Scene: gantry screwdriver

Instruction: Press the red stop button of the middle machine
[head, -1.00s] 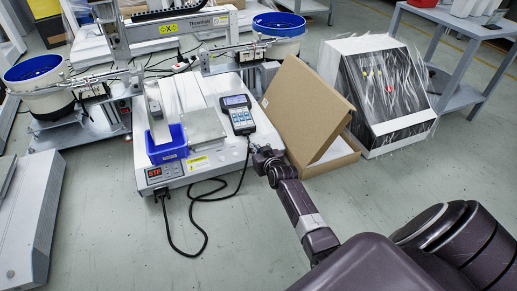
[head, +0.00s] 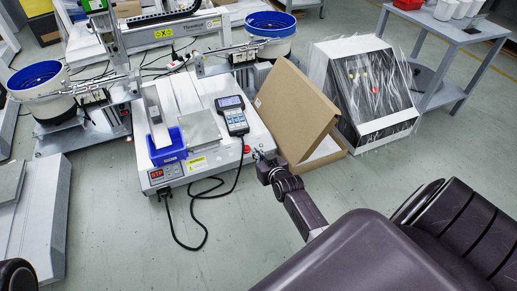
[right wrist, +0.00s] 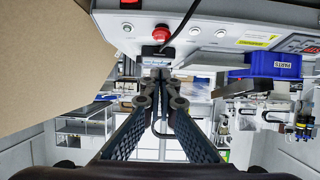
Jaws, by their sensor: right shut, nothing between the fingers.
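The middle machine (head: 205,160) is a white low box with a red display at its front, a blue parts bin (head: 167,148) and a handheld meter (head: 234,117) on top. Its red stop button (right wrist: 160,34) stands out from the white panel in the right wrist view. My right gripper (head: 258,156) is at the machine's front right corner. In the right wrist view its closed, empty fingertips (right wrist: 160,75) appear just below the button, in line with it. A gap seems to remain; contact cannot be confirmed. My left gripper is not in view.
An open cardboard box (head: 292,112) stands close to the right of the machine and fills the left of the wrist view. A black cable (head: 205,230) loops on the floor in front. A plastic-wrapped machine (head: 365,90) stands farther right.

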